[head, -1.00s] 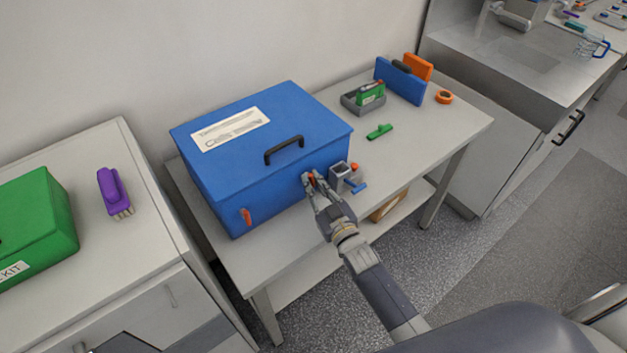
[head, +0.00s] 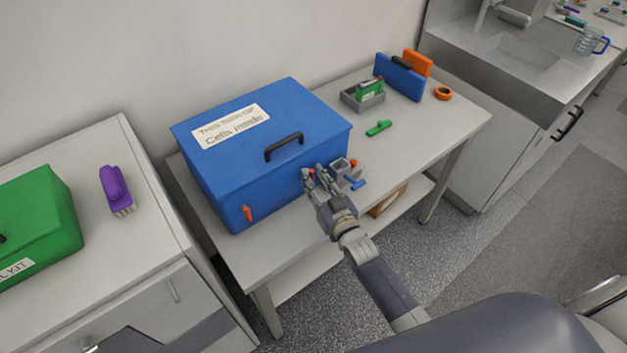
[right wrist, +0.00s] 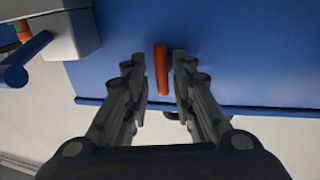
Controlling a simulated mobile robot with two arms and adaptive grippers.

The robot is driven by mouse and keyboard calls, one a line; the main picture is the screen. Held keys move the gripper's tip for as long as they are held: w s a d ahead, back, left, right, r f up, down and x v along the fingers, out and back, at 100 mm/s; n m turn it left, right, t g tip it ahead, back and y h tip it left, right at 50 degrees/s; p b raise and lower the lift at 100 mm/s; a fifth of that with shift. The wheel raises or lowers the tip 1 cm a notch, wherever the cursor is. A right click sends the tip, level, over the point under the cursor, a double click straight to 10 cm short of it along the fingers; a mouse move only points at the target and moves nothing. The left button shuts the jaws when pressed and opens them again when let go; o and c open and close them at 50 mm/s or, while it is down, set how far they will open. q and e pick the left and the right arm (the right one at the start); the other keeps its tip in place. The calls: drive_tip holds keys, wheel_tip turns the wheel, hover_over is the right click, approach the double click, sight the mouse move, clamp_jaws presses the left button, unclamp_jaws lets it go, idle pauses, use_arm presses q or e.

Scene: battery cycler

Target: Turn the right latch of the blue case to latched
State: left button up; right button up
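The blue case (head: 235,180) stands on the table with its lid down and a black handle (head: 284,147) on top. Its left latch (head: 248,213) is orange and roughly upright on the front face. The right latch, an orange bar, shows in the right wrist view (right wrist: 161,70), running nearly straight up and down in that picture. In the head view my gripper mostly hides it. My right gripper (head: 315,174) is at the case front; in the right wrist view its two fingers (right wrist: 158,88) stand on either side of the latch with gaps. My left gripper is out of view.
A grey holder (head: 341,166) and a blue-handled item (head: 357,184) stand close to the right of my gripper. A green piece (head: 379,128), a grey tray (head: 362,106) and an orange tape roll (head: 443,94) lie further right. A green box (head: 40,215) and a purple brush (head: 115,188) are left.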

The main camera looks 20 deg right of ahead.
drive_tip(key=shift+f, duration=0.1)
drive_tip(key=s+d, duration=0.2)
drive_tip(key=s, duration=1)
drive_tip(key=shift+w, duration=0.1)
idle(0.3)
